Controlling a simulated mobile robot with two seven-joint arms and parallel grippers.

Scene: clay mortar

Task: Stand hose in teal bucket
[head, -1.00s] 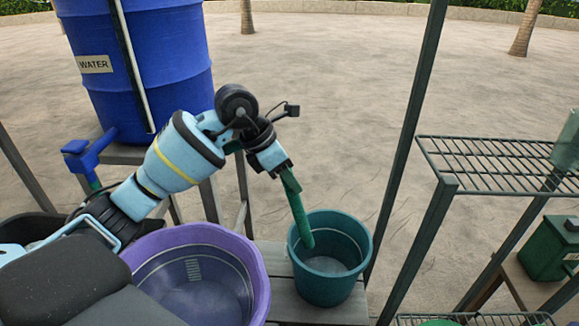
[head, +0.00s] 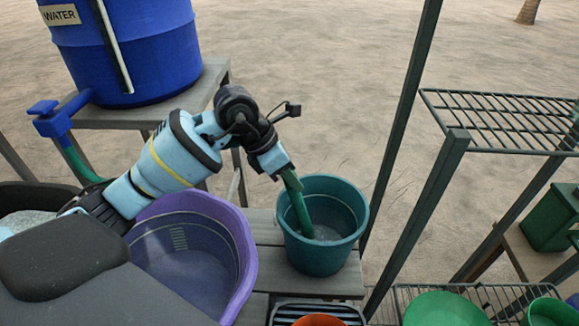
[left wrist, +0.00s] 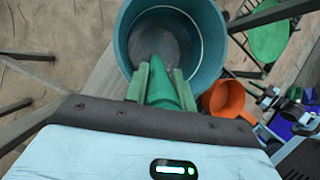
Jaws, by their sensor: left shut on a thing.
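The teal bucket (head: 318,258) stands upright on a grey wooden bench, right of the purple tub. The green hose (head: 299,211) hangs down from my left gripper (head: 286,178), with its lower end inside the bucket. My left gripper is shut on the hose near the bucket's rim, at its left side. In the left wrist view the hose (left wrist: 161,84) sits between the green fingers and points into the bucket (left wrist: 124,38). I cannot tell whether the hose end touches the bucket's floor.
A purple tub (head: 246,262) with water stands left of the bucket. A blue water barrel (head: 150,60) with a blue tap (head: 52,122) is behind on a stand. A wire rack (head: 500,120) and post are at right. An orange container (head: 318,320) sits in front.

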